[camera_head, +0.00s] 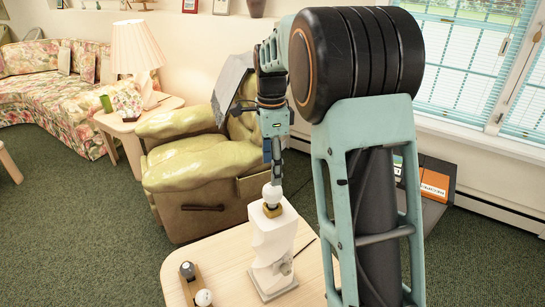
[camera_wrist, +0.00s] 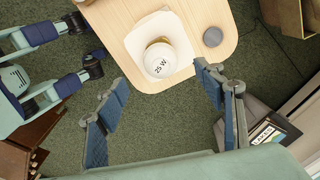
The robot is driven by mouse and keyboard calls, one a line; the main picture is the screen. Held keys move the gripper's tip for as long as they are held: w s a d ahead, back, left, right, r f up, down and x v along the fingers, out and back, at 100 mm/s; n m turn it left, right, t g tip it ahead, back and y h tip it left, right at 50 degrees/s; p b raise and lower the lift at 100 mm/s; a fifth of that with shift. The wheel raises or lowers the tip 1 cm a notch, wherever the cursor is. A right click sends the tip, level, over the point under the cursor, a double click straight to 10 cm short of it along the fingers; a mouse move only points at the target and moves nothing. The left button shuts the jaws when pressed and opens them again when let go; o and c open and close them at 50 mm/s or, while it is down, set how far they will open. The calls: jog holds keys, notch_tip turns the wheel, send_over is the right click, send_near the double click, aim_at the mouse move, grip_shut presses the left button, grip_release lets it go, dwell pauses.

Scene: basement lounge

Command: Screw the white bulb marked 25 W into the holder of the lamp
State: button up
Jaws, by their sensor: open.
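The white lamp (camera_head: 272,252) stands upright on the wooden table, with a brass holder (camera_head: 272,210) on top. A white bulb (camera_head: 272,193) sits upright at the holder, its glass up. The wrist view shows this bulb (camera_wrist: 163,58) from above, with "25 W" readable on it; how deep its base sits is hidden. My gripper (camera_head: 275,178) points down just above the bulb. In the wrist view my gripper (camera_wrist: 160,79) is open and empty, its fingers spread wide. The bulb shows beyond the fingertips and between their lines, apart from both.
A small wooden rack (camera_head: 193,285) with a dark bulb (camera_head: 187,270) and another white bulb (camera_head: 204,298) is at the table's (camera_head: 225,249) front left. A grey disc (camera_wrist: 212,37) lies on the table in the wrist view. A green recliner (camera_head: 200,165) stands behind the table.

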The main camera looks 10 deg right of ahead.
aim_at(272, 189)
notch_tip(272, 189, down, 9)
jog(key=shift+r, duration=0.15)
jog(key=shift+c, duration=0.4)
jog(key=c, duration=1.1)
